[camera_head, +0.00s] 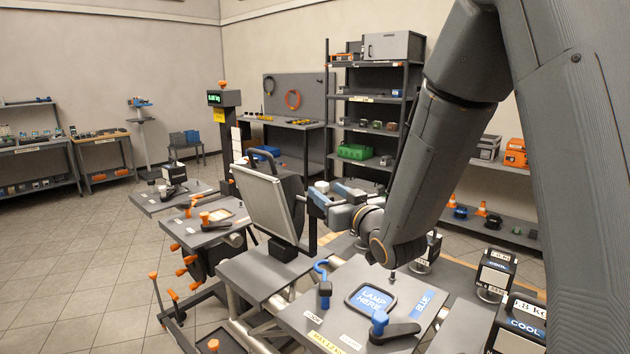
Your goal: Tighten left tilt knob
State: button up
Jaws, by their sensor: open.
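A lamp panel (265,204) with a pale face and dark housing stands tilted on a small black base on a grey table (262,272). A dark upright post (312,228) stands at its right side. My gripper (325,200) is open, just right of the panel's housing and close to the post. I cannot tell whether it touches anything. A small pale round part (321,186) shows beside the gripper; I cannot tell whether it is a tilt knob. No left tilt knob can be made out clearly.
A front table (300,312) carries a "LAMP HERE" pad (370,299), a blue hook and a blue-knobbed black lever (394,332). Labelled black boxes (495,274) stand at right. Orange-knobbed stands (190,270) are at left. Floor at far left is clear.

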jog(key=p+x, duration=0.2)
jog(key=x, duration=0.5)
jog(key=shift+w+a, duration=0.15)
jog(key=c, duration=1)
